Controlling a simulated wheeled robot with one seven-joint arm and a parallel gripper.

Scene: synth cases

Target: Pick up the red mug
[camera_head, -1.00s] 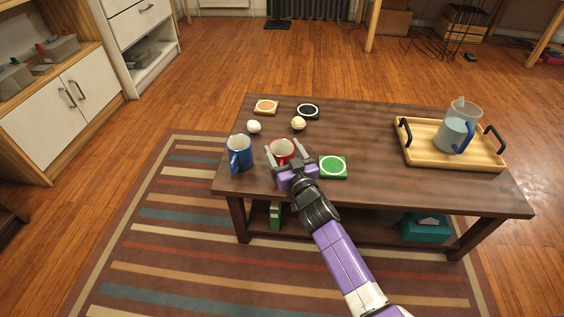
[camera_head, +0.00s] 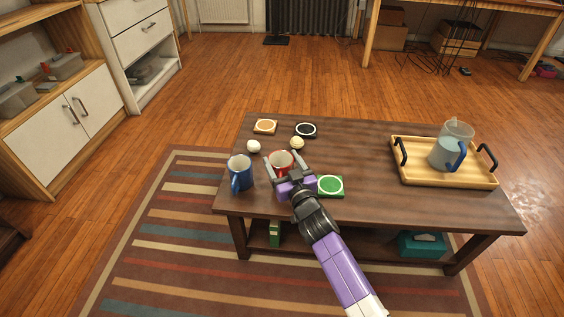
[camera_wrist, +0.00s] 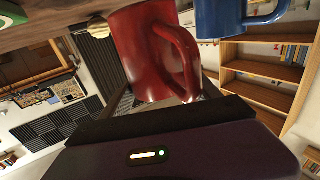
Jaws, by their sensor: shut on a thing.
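The red mug (camera_head: 281,160) is between the two fingers of my gripper (camera_head: 283,157), near the table's front left part. My gripper is shut on it. In the wrist view the red mug (camera_wrist: 146,52) fills the upper middle, with its handle on the right side. In the head view my gripper hides the mug's lower part and base. It looks slightly raised off the table, but the gap beneath cannot be seen clearly.
A blue mug (camera_head: 240,174) stands close on the left. A green coaster (camera_head: 330,186) lies to the right. A yellow ball (camera_head: 297,142) and a white ball (camera_head: 253,146) lie behind. A wooden tray (camera_head: 417,176) holds a pitcher (camera_head: 445,150) at the right.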

